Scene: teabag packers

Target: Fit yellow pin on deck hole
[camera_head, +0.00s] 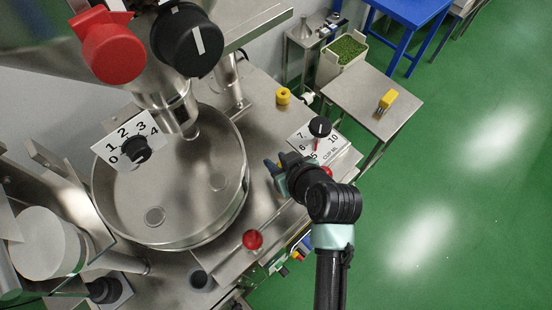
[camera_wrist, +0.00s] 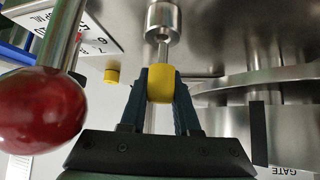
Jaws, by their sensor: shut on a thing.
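My gripper (camera_head: 275,166) is over the steel deck (camera_head: 262,135), to the right of the large round pan. In the wrist view its two dark fingers (camera_wrist: 161,90) are shut on the yellow pin (camera_wrist: 161,83), a short yellow cylinder. A thin metal rod lines up with the pin and a steel cylinder (camera_wrist: 164,20) beyond it; I cannot tell whether they touch. A second yellow piece (camera_head: 283,96) stands on the deck near its back right, also seen in the wrist view (camera_wrist: 112,74). I cannot make out the deck hole.
The round steel pan (camera_head: 180,232) fills the deck's left. A red ball knob (camera_head: 253,240) stands in front; a red ball (camera_wrist: 38,110) is close in the wrist view. A side table (camera_head: 365,95) holds a yellow block (camera_head: 388,98).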

